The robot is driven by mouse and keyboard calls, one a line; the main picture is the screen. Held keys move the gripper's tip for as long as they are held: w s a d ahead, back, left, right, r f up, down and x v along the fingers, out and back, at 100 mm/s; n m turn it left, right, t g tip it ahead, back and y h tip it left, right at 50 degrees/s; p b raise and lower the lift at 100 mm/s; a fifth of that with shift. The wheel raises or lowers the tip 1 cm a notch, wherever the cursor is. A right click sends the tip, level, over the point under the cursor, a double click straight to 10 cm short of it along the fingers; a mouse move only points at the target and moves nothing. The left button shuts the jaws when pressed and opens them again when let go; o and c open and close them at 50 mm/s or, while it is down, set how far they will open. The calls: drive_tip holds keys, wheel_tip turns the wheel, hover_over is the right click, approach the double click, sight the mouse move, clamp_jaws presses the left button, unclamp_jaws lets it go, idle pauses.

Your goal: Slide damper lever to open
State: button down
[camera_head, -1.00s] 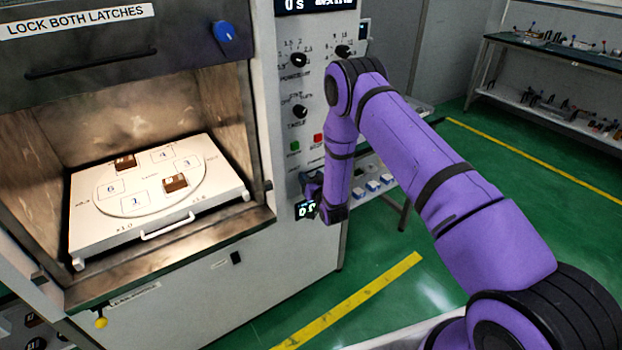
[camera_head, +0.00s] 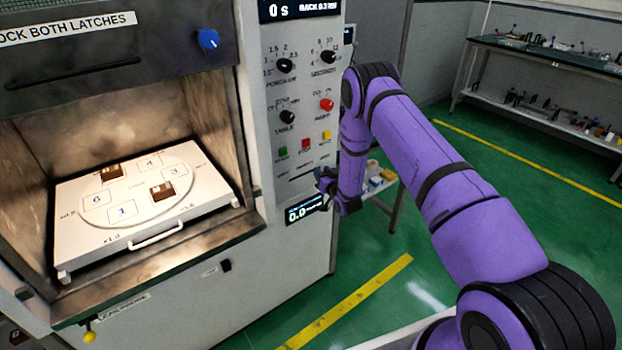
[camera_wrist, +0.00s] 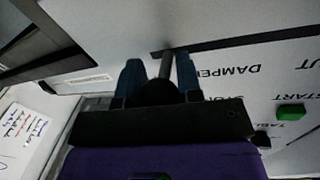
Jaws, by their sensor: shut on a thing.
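My gripper (camera_head: 325,180) is at the lower right of the front control panel. In the wrist view my gripper (camera_wrist: 160,80) has its two blue fingers closed around the grey damper lever (camera_wrist: 167,62). The lever stands out of a dark slot (camera_wrist: 240,41) and is close to the slot's left end in that view. The word DAMPER shows upside down beside the slot. In the head view part of the slot (camera_head: 302,172) shows left of my gripper; the lever itself is hidden there.
Knobs and coloured buttons (camera_head: 305,144) sit above the slot, and a lit display (camera_head: 306,208) below it. The open chamber at left holds a white tray (camera_head: 80,243) with brown blocks. Green floor lies to the right.

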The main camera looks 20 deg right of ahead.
drive_tip(key=shift+d, duration=0.3)
drive_tip(key=c, duration=0.8)
unclamp_jaws()
drive_tip(key=shift+w, duration=0.1)
drive_tip(key=s, duration=0.7)
drive_tip(key=s+d, duration=0.1)
drive_tip(key=s, duration=0.2)
drive_tip(key=shift+s+d, duration=0.1)
drive_tip(key=shift+s, duration=0.3)
